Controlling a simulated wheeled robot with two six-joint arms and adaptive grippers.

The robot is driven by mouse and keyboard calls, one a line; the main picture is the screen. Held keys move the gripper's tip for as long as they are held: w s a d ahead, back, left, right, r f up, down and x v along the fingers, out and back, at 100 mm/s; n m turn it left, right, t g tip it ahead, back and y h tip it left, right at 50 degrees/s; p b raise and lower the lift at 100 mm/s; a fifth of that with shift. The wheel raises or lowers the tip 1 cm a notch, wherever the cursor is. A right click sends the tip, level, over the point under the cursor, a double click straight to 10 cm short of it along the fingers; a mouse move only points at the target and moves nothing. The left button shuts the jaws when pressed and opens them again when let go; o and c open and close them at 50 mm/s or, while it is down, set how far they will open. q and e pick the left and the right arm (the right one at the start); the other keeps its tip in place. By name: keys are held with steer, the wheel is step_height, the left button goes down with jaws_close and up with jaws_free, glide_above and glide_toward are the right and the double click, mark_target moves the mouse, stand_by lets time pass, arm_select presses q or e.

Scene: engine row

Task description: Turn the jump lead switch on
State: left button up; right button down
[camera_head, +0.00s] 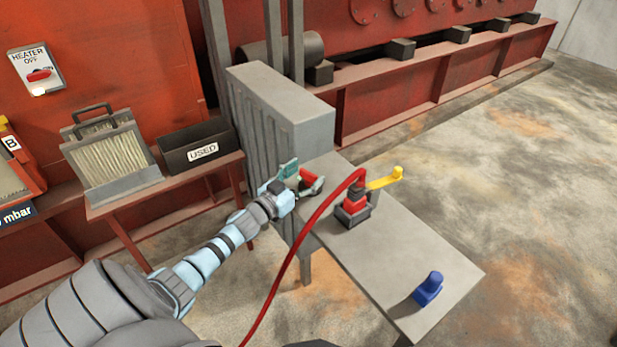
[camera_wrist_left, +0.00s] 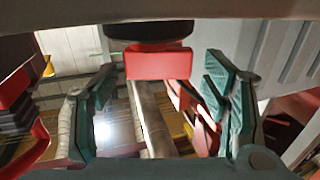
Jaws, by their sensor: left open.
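My left gripper (camera_head: 301,182) is open at the near left edge of the grey bench, close to the tall grey cabinet. A small red part (camera_head: 307,177) shows at its fingers; I cannot tell for sure whether it is the jump lead switch. In the left wrist view a red block (camera_wrist_left: 158,63) under a dark part lies between the two spread teal fingers, apart from both. The red lead (camera_head: 289,258) runs up to a red plug (camera_head: 354,198) in a dark base on the bench. My right gripper is not in view.
A yellow lever (camera_head: 385,179) sticks out beside the plug. A blue part (camera_head: 428,288) stands on the grey bench (camera_head: 372,256) at the near end. The grey cabinet (camera_head: 285,95) rises behind. A black bin marked USED (camera_head: 197,145) sits on a red table at left.

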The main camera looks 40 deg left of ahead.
arm_select(q)
steer(key=shift+w+r, duration=0.15)
steer(key=shift+w, duration=0.6)
steer(key=shift+c, duration=0.2)
